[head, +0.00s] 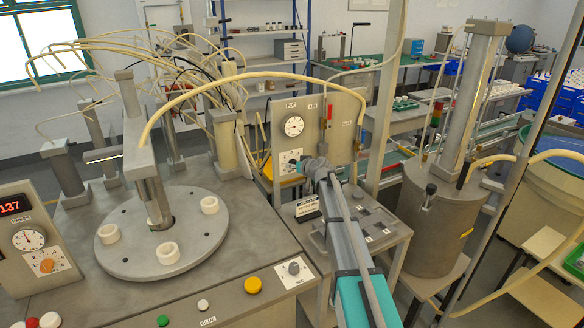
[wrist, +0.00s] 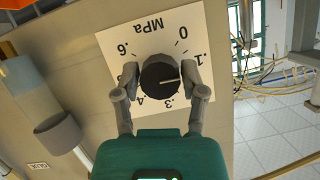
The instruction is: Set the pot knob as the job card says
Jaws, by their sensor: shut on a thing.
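The pot knob (wrist: 160,76) is a round black knob on a white MPa dial plate (wrist: 112,42), fixed to the grey panel. My gripper (wrist: 160,80) is shut on the knob, one finger on each side. The knob's white pointer line points right in the wrist view, between the .1 and .3 marks, where the right finger hides the scale. In the head view my gripper (head: 302,163) reaches the dial plate (head: 286,157) below the POT gauge (head: 293,126). The gauge needle is too small to read. A card (head: 307,207) stands below, its text unreadable.
A red-handled AIR valve (head: 329,111) is on the same panel, right of the gauge. Another panel with a gauge and orange knob (head: 47,265) stands far left. The round plate (head: 120,258) holds white rings. A large grey pot (head: 437,225) stands right of my arm.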

